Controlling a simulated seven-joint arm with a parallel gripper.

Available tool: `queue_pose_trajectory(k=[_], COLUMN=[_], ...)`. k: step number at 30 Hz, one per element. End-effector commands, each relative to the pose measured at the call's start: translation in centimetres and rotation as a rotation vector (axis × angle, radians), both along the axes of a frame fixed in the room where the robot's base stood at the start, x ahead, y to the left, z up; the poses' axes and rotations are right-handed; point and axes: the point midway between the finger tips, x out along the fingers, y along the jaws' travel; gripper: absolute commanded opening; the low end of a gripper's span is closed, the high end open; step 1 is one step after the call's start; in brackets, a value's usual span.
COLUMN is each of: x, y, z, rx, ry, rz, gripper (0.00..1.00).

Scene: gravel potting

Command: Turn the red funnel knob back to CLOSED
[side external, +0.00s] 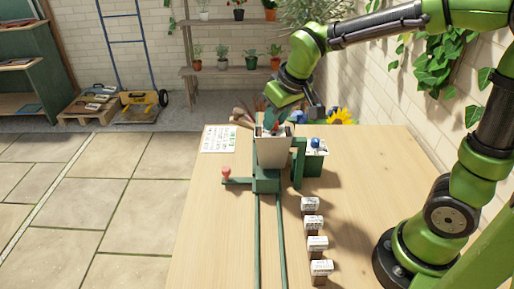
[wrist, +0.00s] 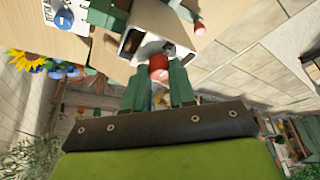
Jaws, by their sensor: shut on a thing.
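My gripper (wrist: 159,88) is shut on a red knob (wrist: 158,66), which sits between its two green fingers in the wrist view. In the side external view my gripper (side external: 274,112) is over the top of the pale funnel (side external: 271,154), and its fingertips are partly hidden. The funnel also shows in the wrist view (wrist: 152,47), just beyond the held knob. A second red knob (side external: 227,171) stands on a green arm at the funnel stand's left; it also shows in the wrist view (wrist: 199,28). I cannot read whether the funnel is open or closed.
A blue knob (side external: 316,142) is on a green box right of the funnel. Several small labelled blocks (side external: 312,221) line the table's right side. Green rails (side external: 270,235) run toward the front. A printed card (side external: 218,138) lies at the back left. The table's front left is clear.

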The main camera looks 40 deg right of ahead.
Motion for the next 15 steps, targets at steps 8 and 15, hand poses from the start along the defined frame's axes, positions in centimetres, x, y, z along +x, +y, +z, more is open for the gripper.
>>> queue_pose_trajectory(k=[8, 15], x=[0.02, 0.1], y=[0.22, 0.36], z=[0.08, 0.09], rx=[-0.001, -0.001], ry=[-0.001, -0.001], rz=[-0.212, -0.439], gripper=[0.0, 0.0])
